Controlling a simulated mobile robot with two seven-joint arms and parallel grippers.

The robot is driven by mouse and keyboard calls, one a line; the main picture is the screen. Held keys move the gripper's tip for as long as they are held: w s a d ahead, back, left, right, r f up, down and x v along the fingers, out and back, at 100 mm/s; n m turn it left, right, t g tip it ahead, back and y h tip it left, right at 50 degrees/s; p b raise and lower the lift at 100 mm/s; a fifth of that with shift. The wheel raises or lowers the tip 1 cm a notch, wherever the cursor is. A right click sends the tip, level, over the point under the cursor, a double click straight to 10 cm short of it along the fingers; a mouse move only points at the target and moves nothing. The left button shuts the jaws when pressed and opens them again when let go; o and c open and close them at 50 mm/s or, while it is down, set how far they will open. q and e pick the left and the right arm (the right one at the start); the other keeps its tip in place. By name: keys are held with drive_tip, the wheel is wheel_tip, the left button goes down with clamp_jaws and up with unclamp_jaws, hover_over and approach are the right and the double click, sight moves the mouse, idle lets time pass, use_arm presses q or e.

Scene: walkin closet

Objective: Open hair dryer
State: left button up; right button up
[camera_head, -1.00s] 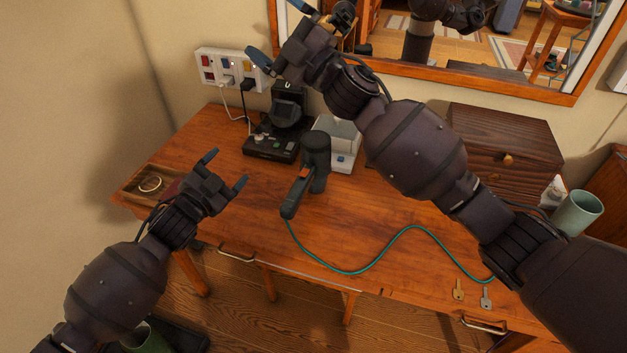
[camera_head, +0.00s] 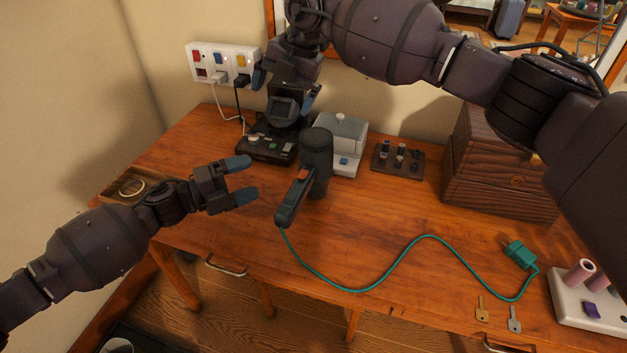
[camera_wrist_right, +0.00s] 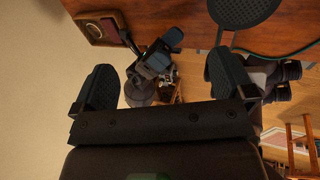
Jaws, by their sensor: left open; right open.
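The dark grey hair dryer (camera_head: 318,158) stands on the wooden desk, its handle slanting down to the lower left with an orange switch (camera_head: 302,175). A green cord runs from the handle across the desk to a green plug (camera_head: 518,254) lying at the right. My left gripper (camera_head: 246,180) is open and empty, left of the hair dryer and apart from it, fingers pointing right. My right gripper (camera_head: 284,92) is open above a black device (camera_head: 265,145) at the back; its fingers also show in the right wrist view (camera_wrist_right: 162,85).
A wall outlet strip (camera_head: 222,65) with plugged cords is behind. A white box (camera_head: 345,140), a knob panel (camera_head: 398,158) and a wooden chest (camera_head: 500,175) stand along the back. Two keys (camera_head: 482,309) and a white power strip (camera_head: 590,305) lie at front right. The middle desk is mostly clear.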

sight(296, 177)
drive_tip(key=d+m+h, duration=0.1)
drive_tip(key=d, duration=0.1)
drive_tip(key=d+f+m+h, duration=0.1)
drive_tip(key=d, duration=0.1)
drive_tip(key=d+m+h, duration=0.1)
drive_tip(key=d+h, duration=0.1)
drive_tip(key=shift+w+f+m, duration=0.15)
drive_tip(key=shift+f+m, duration=0.2)
drive_tip(key=shift+m, duration=0.05)
drive_tip(key=shift+d+m+g, duration=0.2)
drive_tip(key=shift+m+g, duration=0.1)
drive_tip(key=shift+m, duration=0.1)
use_arm(q)
drive_tip(key=d, duration=0.3)
drive_tip(key=w+d+m+g, duration=0.1)
drive_tip(key=d, duration=0.3)
drive_tip(key=d+m+g, duration=0.1)
drive_tip(key=d, duration=0.2)
drive_tip(key=shift+w+d+f+h, duration=0.15)
drive_tip(key=shift+d+f+h, duration=0.2)
drive_tip(key=shift+h, duration=0.05)
drive_tip(key=shift+c, duration=0.2)
clamp_jaws()
use_arm(e)
drive_tip(key=m, duration=0.4)
drive_tip(key=shift+f, duration=4.05)
